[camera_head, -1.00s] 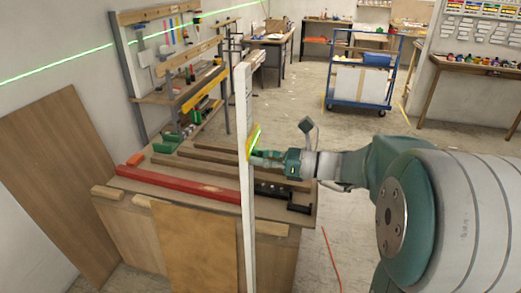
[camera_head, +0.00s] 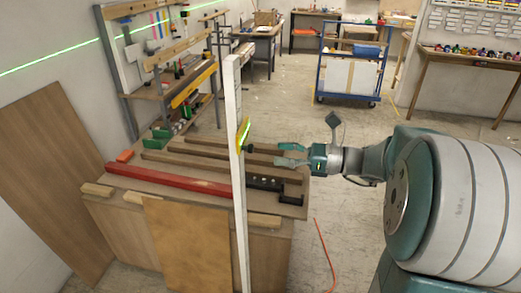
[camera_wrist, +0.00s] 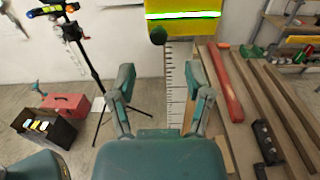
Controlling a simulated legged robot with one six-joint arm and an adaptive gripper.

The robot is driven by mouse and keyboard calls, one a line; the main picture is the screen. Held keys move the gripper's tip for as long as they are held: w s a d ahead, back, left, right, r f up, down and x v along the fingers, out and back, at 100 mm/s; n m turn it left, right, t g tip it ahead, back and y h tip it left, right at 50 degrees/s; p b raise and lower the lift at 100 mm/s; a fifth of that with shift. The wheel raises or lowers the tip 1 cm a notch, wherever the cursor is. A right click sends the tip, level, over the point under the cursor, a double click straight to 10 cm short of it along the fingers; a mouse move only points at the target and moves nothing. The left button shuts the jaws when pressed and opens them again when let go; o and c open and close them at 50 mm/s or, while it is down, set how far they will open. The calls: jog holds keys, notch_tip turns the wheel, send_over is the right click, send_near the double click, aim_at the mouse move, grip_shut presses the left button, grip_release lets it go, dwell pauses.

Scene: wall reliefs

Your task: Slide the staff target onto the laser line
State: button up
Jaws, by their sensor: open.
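The pale staff (camera_head: 236,180) stands upright in front of the workbench. Its yellow target (camera_head: 243,135) is partway up, with a bright green streak on it. In the wrist view the yellow target (camera_wrist: 182,32) is cut off by the top edge; the green laser line crosses its pale band, and a dark knob (camera_wrist: 158,36) shows at its lower edge. The staff's graduated face (camera_wrist: 175,85) runs down below it. My gripper (camera_head: 264,154) is open and empty, to the right of the target. In the wrist view its spread fingers (camera_wrist: 160,72) are below the knob, apart from it.
The workbench (camera_head: 190,210) carries a red beam (camera_head: 170,180), brown bars and a black level. A tripod (camera_wrist: 95,70) stands at the left in the wrist view, near a red toolbox (camera_wrist: 66,105). A blue cart (camera_head: 348,65) stands behind. The green laser line (camera_head: 50,58) crosses the wall.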

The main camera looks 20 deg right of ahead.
jog(key=v, duration=0.4)
jog(key=shift+s+d, duration=0.15)
jog(key=shift+d, duration=0.15)
jog(key=s+a+f+n+g+h, duration=0.3)
jog(key=s+a+n+h, duration=0.1)
jog(key=s+a+n, duration=0.15)
jog(key=s+a+f+n+g+h, duration=0.3)
jog(key=s+a+n+g, duration=0.15)
jog(key=a, duration=0.25)
jog(key=s+n+t+h, duration=0.1)
jog(key=n+h, duration=0.2)
jog(key=n, duration=0.1)
jog(key=s+d+n+t+h, duration=0.1)
jog(key=s+n+h, duration=0.1)
jog(key=n, duration=0.3)
jog(key=s+d+n+t+h, duration=0.1)
jog(key=s+n+t+h, duration=0.1)
jog(key=n, duration=0.3)
jog(key=shift+s+d+f+h, duration=0.1)
jog(key=shift+s+f+h, duration=0.15)
jog(key=shift+h, duration=0.55)
